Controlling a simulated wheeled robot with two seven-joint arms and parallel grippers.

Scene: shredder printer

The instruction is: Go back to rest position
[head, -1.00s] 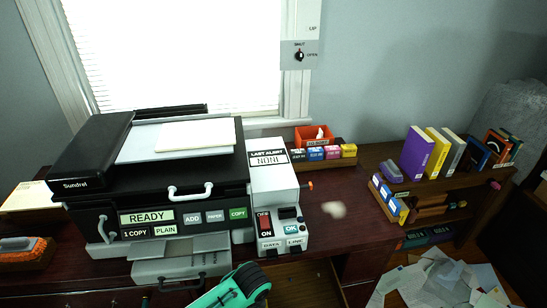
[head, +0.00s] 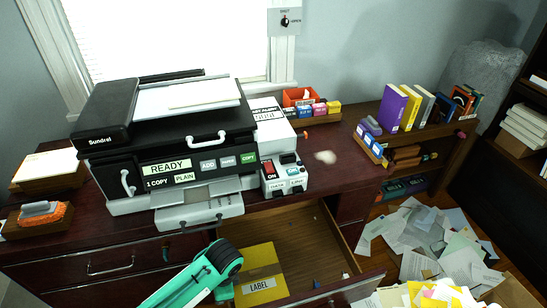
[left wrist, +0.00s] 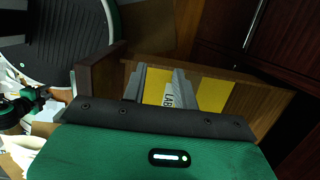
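My left arm (head: 195,280) comes in from the bottom of the head view, bent over the open drawer (head: 310,240). Its gripper cannot be made out in that view. In the left wrist view my left gripper (left wrist: 160,85) has its two grey fingers apart with nothing held between them. Beyond the fingers lies a yellow envelope (left wrist: 212,95) with a white label, inside the drawer. The envelope also shows in the head view (head: 258,262). My right gripper is not seen in either view.
A black printer (head: 165,140) with a READY display stands on the dark desk. Beside it is a white unit (head: 284,178) with switches. Loose papers (head: 430,240) cover the floor at right, near a low bookshelf (head: 440,150). The drawer juts out at the front.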

